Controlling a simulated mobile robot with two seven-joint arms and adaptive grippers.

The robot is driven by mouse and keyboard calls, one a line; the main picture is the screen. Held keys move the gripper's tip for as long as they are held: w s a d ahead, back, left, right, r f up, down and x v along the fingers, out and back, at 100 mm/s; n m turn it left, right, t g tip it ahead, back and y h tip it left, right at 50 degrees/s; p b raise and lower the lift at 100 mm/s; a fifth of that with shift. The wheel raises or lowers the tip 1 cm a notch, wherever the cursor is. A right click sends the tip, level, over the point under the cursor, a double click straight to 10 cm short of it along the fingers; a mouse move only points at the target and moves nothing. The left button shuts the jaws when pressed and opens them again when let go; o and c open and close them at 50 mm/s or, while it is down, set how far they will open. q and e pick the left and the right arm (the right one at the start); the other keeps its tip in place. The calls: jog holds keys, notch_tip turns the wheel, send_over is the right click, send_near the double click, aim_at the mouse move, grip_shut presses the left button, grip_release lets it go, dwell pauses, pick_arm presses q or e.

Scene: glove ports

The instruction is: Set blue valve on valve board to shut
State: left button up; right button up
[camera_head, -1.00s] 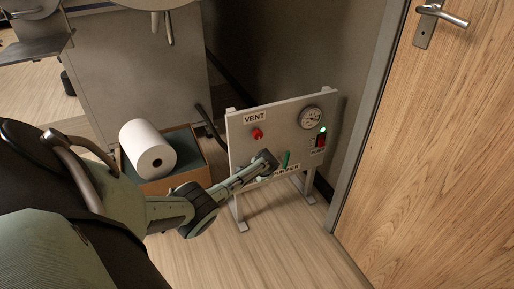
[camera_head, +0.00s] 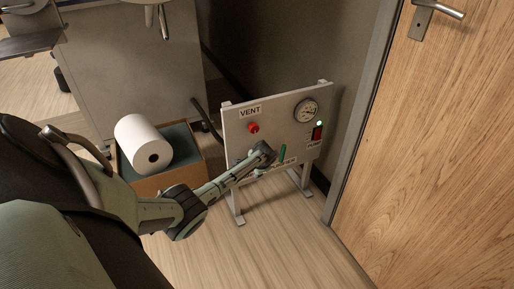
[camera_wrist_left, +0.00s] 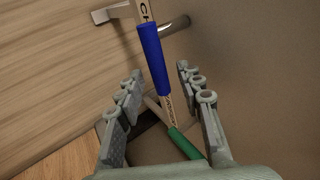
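The valve board (camera_head: 237,131) is an upright pale panel on legs. The blue valve's handle (camera_wrist_left: 152,55) shows in the left wrist view, lying lengthwise between and ahead of my fingers. In the head view I cannot make it out behind my gripper. My left gripper (camera_head: 264,154) is at the board's lower middle. In the left wrist view my gripper (camera_wrist_left: 155,85) has its two fingers spread apart, one on each side of the blue handle, with gaps visible. A green valve handle (camera_head: 283,153) is just right of the gripper; it also shows in the left wrist view (camera_wrist_left: 185,143). My right gripper is not in view.
The board also carries a red knob (camera_head: 254,128) under the VENT label, a gauge (camera_head: 306,110) and a red pump switch (camera_head: 317,133). A box (camera_head: 181,178) with a white roll (camera_head: 143,143) stands left. A wooden door (camera_head: 440,140) is at right.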

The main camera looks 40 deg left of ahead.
pick_arm(q)
jog(key=v, duration=1)
